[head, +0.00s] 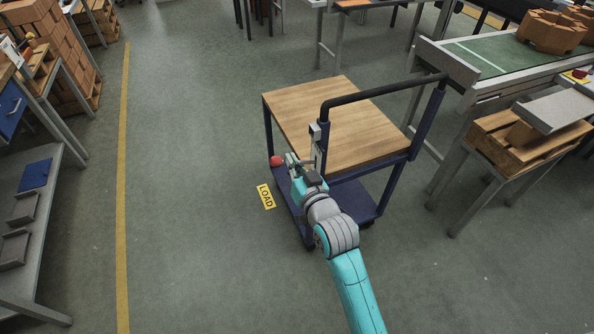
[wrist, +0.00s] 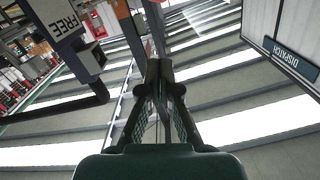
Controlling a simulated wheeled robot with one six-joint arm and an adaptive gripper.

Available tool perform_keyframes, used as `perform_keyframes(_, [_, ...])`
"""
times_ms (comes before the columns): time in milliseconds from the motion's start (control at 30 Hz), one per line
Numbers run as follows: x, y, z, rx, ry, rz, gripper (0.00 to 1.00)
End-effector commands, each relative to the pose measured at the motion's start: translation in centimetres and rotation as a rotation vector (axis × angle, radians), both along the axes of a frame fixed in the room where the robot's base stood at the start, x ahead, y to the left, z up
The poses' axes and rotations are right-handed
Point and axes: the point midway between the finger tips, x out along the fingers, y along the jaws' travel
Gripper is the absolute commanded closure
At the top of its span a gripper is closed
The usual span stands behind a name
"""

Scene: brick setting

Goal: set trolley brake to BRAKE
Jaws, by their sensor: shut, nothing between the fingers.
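The trolley has a wooden top (head: 335,120), a blue frame and a black push handle (head: 385,92). A grey upright bracket (head: 318,140) stands at its near left side. A red ball knob (head: 276,161) shows at the trolley's left side, just left of my gripper's tip. My gripper (head: 291,160) is shut and empty beside the bracket; I cannot tell whether it touches the knob or its lever. In the wrist view my shut fingers (wrist: 160,66) point upward, and a plate reading FREE (wrist: 62,27) is at upper left. No BRAKE marking is readable.
A yellow LOAD sign (head: 266,196) is by the trolley's left side. A small table with a pallet (head: 515,140) and a conveyor (head: 490,58) stand to the right. A grey bench (head: 45,200) is at left. The floor between bench and trolley is clear.

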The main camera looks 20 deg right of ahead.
Motion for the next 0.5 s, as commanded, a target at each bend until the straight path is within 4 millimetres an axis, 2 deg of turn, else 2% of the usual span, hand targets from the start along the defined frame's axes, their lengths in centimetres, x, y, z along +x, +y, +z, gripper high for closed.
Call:
perform_keyframes(100, [2.3,0.1,0.0,0.001,-0.001,0.001,1.0])
perform_keyframes(267, [5.0,0.1,-0.2,0.001,0.0,0.001,1.0])
perform_keyframes(333, [4.9,0.5,-1.8,0.001,0.005,0.002,1.0])
perform_keyframes(500, [5.2,0.8,-3.4,0.0,0.002,0.001,1.0])
